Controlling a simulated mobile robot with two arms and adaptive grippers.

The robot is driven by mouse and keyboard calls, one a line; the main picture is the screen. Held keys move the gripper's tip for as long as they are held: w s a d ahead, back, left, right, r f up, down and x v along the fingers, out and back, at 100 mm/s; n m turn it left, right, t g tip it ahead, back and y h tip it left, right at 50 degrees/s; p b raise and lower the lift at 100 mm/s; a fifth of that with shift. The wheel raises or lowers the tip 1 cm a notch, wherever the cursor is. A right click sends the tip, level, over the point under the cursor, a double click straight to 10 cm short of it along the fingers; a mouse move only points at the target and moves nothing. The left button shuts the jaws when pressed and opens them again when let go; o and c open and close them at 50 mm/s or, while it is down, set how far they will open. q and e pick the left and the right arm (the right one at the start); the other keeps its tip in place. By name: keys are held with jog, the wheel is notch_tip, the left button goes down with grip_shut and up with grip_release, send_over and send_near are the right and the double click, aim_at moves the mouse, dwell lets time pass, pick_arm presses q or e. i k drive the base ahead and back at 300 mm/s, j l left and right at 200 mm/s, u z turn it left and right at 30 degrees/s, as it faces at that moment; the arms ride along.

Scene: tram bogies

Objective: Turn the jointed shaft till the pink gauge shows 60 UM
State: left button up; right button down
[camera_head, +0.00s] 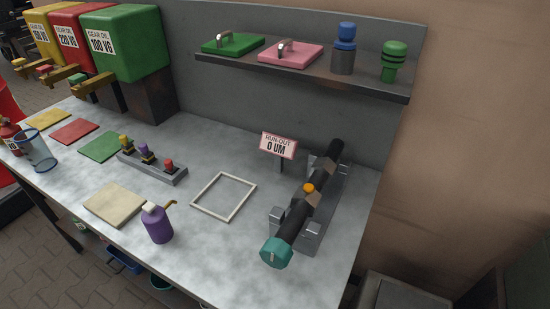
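The jointed shaft (290,231) is a black rod with a brown joint in the middle and an orange knob on it. It lies across grey metal supports at the right of the bench. A teal end piece (277,252) with a pale mark caps its near end. The pink gauge (279,146) stands on a post behind the shaft, to its left, and reads "RUN-OUT 0 UM". Neither of my grippers is in view.
A white square frame (224,196), a purple oil can (157,225), a beige pad (114,204) and a grey block with coloured knobs (152,165) lie left of the shaft. A shelf (370,88) overhangs the back. Oil tanks (125,45) stand back left.

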aim_at(277, 252)
jog(key=k+j, duration=0.15)
jog(key=j, duration=0.2)
jog(key=k+j, duration=0.2)
jog(key=j, duration=0.2)
jog(key=k+j, duration=0.15)
jog(key=j, duration=0.2)
jog(key=k+j, duration=0.15)
jog(key=j, duration=0.2)
jog(key=k+j+u, duration=0.1)
jog(key=j, duration=0.25)
jog(key=k, duration=0.1)
